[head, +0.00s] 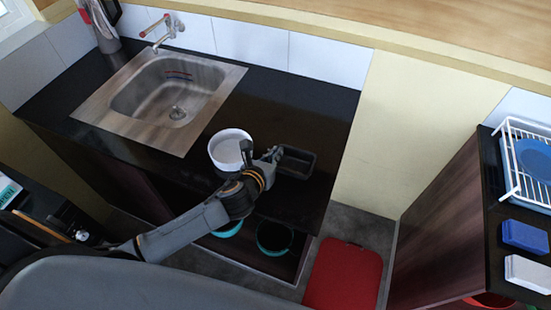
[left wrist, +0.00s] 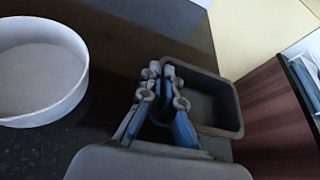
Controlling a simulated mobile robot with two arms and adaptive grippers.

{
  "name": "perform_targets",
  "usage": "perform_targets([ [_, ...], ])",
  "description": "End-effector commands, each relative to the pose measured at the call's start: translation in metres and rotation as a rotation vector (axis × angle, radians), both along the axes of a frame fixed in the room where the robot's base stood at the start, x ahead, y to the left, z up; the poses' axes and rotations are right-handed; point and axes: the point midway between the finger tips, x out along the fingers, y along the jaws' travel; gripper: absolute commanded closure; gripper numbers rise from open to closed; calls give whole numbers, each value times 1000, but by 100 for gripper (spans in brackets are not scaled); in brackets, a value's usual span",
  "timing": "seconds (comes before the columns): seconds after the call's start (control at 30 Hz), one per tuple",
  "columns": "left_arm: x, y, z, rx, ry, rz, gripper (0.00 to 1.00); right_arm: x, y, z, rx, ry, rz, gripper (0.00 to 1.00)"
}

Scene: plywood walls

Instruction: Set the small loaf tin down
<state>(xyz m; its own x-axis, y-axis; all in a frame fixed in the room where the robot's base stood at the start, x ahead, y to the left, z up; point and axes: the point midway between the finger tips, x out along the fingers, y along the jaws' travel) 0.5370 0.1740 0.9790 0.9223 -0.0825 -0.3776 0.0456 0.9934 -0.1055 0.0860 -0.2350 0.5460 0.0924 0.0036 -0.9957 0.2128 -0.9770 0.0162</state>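The small loaf tin (head: 296,163) is dark grey, rectangular and upright, over the black counter near its right end. In the left wrist view the small loaf tin (left wrist: 215,102) shows its open top and inside. My left gripper (head: 273,155) is at the tin's left side. In the left wrist view the left gripper's fingers (left wrist: 163,80) are close together on the tin's left rim, which they partly hide. I cannot tell whether the tin's base touches the counter. My right gripper is not in view.
A round white dish (head: 230,149) stands on the counter (head: 290,100) just left of the gripper. A steel sink (head: 165,90) is farther left. The counter behind the tin is clear. Teal pots (head: 274,238) sit on a shelf below. A dish rack (head: 525,150) stands far right.

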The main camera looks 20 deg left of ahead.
Motion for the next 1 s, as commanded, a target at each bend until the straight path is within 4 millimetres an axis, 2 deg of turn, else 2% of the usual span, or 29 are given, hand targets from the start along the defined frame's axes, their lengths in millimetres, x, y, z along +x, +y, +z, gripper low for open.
perform_targets([
  [0.1, 7, 1, -9, -1, 1, 2, 100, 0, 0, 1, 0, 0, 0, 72],
  [0.3, 5, 1, -34, -2, 3, 2, 100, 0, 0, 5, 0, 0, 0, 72],
  [0.7, 5, 1, -41, 1, 1, 0, 100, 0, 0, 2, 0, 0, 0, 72],
  [0.83, 5, 1, -40, 0, 1, 0, 75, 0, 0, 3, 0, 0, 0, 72],
  [0.87, 5, 1, -40, 0, 1, 0, 72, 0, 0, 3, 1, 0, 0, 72],
  [1.0, 5, 1, -40, 0, 1, 0, 72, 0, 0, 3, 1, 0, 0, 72],
])
